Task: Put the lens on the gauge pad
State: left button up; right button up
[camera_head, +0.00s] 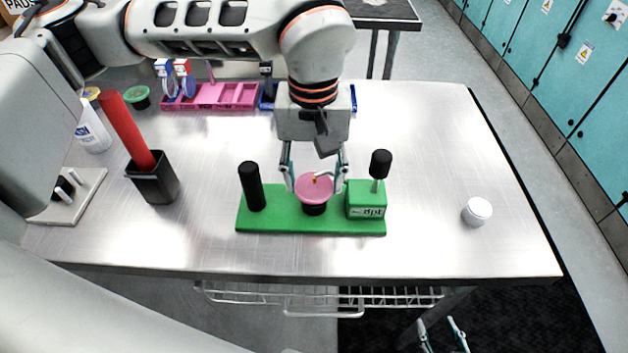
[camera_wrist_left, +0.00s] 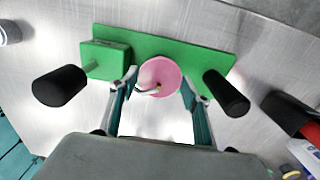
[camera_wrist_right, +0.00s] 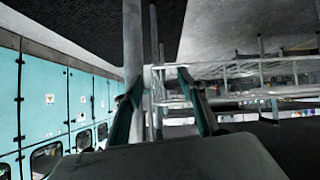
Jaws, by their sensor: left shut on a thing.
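The lens is a pink disc (camera_head: 312,190), and it also shows in the left wrist view (camera_wrist_left: 160,74). It sits on or just above the black round pad (camera_head: 314,210) of the green gauge base (camera_head: 275,220); I cannot tell whether they touch. My left gripper (camera_head: 316,184) points down with a finger on either side of the lens, shut on it; its fingers also show in the left wrist view (camera_wrist_left: 160,78). A small hooked piece with an orange tip shows over the lens. My right gripper (camera_head: 442,335) is open and empty, low beyond the table's front edge.
Black posts stand at the base's left (camera_head: 252,187) and on its green block (camera_head: 379,165). A white round jar (camera_head: 477,211) is to the right. A black holder (camera_head: 153,180) with a red rod and a pink tray (camera_head: 215,97) stand left and behind. The table's right part is mostly clear.

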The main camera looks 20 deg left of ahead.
aim_at(314, 186)
pick_arm(q)
jog(key=shift+f, duration=0.75)
jog(key=shift+f, duration=0.1)
jog(key=shift+f, duration=0.15)
jog(key=o, duration=0.9)
notch_tip(314, 186, up, 13)
jog(key=shift+f, duration=0.2)
